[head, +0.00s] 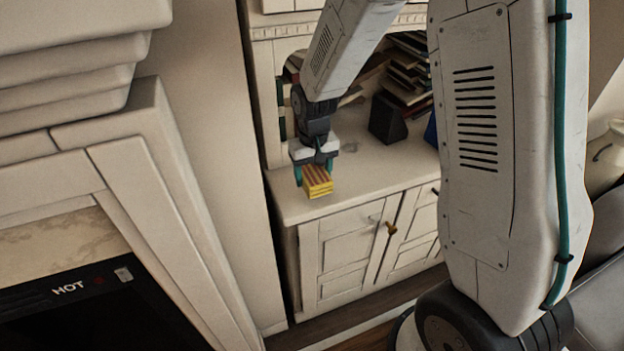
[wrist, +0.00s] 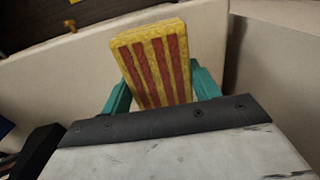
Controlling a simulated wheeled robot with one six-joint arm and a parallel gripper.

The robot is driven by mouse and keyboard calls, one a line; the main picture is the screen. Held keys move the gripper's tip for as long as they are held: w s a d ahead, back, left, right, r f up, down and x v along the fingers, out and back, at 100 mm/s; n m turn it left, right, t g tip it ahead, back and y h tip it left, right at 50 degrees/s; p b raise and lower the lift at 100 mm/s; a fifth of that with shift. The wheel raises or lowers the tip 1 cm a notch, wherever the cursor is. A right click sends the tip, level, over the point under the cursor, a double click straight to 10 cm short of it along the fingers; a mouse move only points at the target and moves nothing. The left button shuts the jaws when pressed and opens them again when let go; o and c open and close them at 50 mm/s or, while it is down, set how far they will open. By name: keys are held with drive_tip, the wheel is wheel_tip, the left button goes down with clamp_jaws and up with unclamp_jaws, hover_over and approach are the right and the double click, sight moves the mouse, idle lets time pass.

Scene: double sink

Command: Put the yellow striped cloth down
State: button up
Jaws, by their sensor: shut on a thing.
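The yellow striped cloth (head: 317,181) is a folded yellow block with red-brown stripes. My gripper (head: 314,174) is shut on it, with one teal finger on each side. In the head view it is at the front left part of the white cabinet's top (head: 365,165). I cannot tell whether the cloth touches that top or hangs just above it. In the wrist view the cloth (wrist: 155,62) stands out past the teal fingers, with the pale cabinet top around it.
Books (head: 405,70) and a dark block (head: 387,119) stand at the back of the cabinet top. A wall rises close on the left. Cabinet doors with a brass knob (head: 391,228) are below the front edge. The top right of the gripper looks clear.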

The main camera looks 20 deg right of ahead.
drive_tip(key=shift+w+d, duration=0.15)
drive_tip(key=shift+w, duration=0.4)
drive_tip(key=shift+w+f, duration=0.2)
drive_tip(key=shift+f, duration=1.6)
drive_tip(key=o, duration=1)
drive_tip(key=shift+f, duration=0.15)
